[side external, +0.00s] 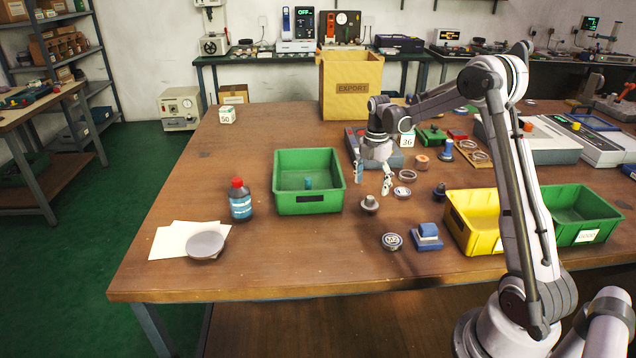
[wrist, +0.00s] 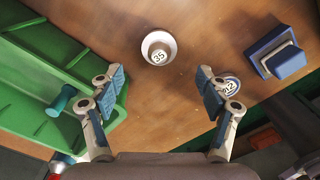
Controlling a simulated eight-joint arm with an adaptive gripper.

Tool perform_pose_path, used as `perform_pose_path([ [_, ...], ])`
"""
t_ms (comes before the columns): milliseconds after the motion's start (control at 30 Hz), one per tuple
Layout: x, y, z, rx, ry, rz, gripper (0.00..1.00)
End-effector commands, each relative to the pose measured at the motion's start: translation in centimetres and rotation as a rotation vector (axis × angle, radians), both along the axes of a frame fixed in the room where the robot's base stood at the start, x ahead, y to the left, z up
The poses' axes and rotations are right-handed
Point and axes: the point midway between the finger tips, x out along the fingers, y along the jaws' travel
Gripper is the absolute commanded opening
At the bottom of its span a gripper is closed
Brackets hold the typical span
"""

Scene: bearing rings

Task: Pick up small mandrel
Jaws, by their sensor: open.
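A small grey stepped piece that looks like the small mandrel (side external: 370,204) stands upright on the wooden table, right of the green bin. In the wrist view it is the round pale piece with a "35" label on its top (wrist: 158,48), centred beyond my fingertips. My gripper (side external: 373,180) is open and empty above the table, fingers pointing down, close above this piece. In the wrist view the two blue-padded fingers (wrist: 160,82) are spread wide, with bare table between them. The piece is apart from both fingers.
A green bin (side external: 309,203) holding a teal cylinder (side external: 308,183) is close on the left. A round piece labelled "32" (wrist: 230,87) and a blue block (side external: 427,242) are nearby on the right. A yellow bin (side external: 470,240) stands farther right.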

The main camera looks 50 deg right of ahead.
Motion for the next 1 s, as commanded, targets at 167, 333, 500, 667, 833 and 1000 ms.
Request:
perform_pose_path([
  [167, 0.0, 0.0, -1.9, 0.000, -0.001, 0.000, 0.77],
  [333, 0.1, -0.1, -2.9, 0.000, -0.001, -0.001, 0.77],
  [500, 0.1, -0.3, -5.3, -0.001, -0.001, -0.001, 0.77],
  [667, 0.1, -0.3, -7.0, -0.001, -0.002, -0.001, 0.77],
  [833, 0.1, -0.3, -7.4, -0.001, -0.002, -0.001, 0.77],
  [1000, 0.1, -0.3, -7.3, 0.000, -0.002, -0.001, 0.65],
])
